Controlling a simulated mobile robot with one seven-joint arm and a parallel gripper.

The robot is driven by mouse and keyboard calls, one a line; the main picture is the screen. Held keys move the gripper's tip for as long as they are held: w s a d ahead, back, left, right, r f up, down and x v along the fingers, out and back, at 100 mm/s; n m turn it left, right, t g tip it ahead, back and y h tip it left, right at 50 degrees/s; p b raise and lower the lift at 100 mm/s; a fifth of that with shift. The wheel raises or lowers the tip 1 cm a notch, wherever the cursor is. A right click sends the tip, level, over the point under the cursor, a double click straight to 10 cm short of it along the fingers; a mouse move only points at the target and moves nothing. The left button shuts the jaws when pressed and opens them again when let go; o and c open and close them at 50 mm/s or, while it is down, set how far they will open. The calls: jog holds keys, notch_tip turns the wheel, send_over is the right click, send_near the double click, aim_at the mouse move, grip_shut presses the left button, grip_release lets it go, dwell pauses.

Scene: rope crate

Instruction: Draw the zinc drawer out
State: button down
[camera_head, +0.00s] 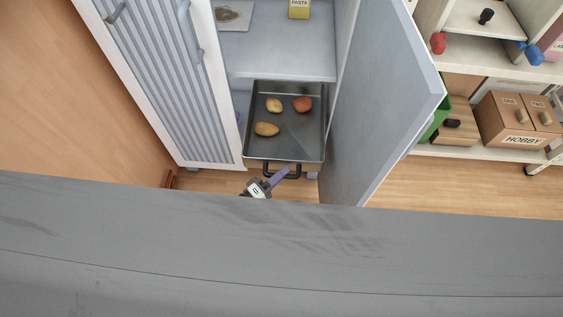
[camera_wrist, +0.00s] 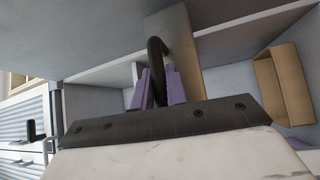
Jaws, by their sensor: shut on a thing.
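The zinc drawer (camera_head: 316,122) is a dark grey metal tray low in the open cabinet, below a pale shelf. Its inside shows from above, with a yellow item (camera_head: 274,105), a reddish item (camera_head: 303,104) and a tan, potato-like item (camera_head: 266,129) in it. A black bar handle (camera_head: 294,175) is on its front. My gripper (camera_head: 276,178) is at this handle. In the wrist view the purple fingers (camera_wrist: 158,92) are shut around the black handle (camera_wrist: 155,50). How far out the drawer stands I cannot tell.
The open cabinet door (camera_head: 385,100) stands close on the right. A slatted door (camera_head: 165,75) is on the left. A yellow pasta box (camera_head: 299,9) is on the shelf above. Further right, shelves hold brown hobby boxes (camera_head: 515,118). Wooden floor shows in front of the cabinet.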

jog(key=shift+s, duration=0.7)
jog(key=c, duration=1.4)
grip_release()
jog(key=v, duration=0.7)
jog(key=shift+a, duration=0.2)
jog(key=shift+s, duration=0.15)
